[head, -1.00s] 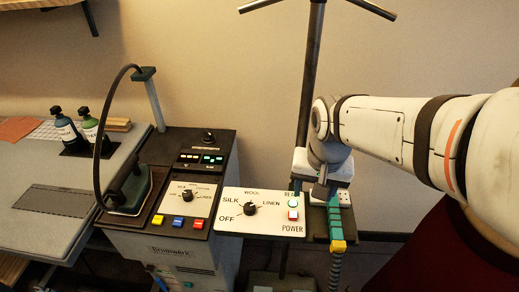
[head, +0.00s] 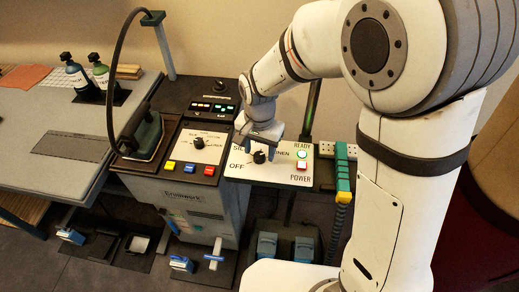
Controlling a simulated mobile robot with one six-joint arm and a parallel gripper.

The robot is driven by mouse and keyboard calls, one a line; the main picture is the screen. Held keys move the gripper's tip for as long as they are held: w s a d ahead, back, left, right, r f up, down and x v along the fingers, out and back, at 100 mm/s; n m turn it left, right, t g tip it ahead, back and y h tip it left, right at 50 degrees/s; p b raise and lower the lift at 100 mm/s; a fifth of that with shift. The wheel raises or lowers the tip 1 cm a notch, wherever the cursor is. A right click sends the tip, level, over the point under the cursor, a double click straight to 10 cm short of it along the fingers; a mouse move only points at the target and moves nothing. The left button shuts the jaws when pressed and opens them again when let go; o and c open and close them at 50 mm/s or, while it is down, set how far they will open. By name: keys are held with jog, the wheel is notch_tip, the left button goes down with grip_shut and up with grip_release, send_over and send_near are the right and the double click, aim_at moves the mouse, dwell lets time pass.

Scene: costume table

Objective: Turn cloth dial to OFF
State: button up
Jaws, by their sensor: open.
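The cloth dial (head: 259,157) is a small black knob on a white panel (head: 240,174) in the head view. The panel bears SILK, LINEN and OFF labels, with OFF to the lower left of the knob. My gripper (head: 262,141) is open, just above and behind the dial in the picture. It hides the WOOL label and parts of SILK and LINEN. I cannot tell whether the fingers touch the knob, nor where its pointer now stands.
A lit green READY button (head: 302,154) and a red POWER button (head: 301,166) sit at the panel's right. A similar smaller dial (head: 199,142) is on the console to the left, beside the iron (head: 146,135). A green-and-yellow connector (head: 343,178) hangs at the right.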

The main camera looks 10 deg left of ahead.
jog(key=shift+f, duration=0.6)
jog(key=c, duration=1)
jog(key=shift+o, duration=0.2)
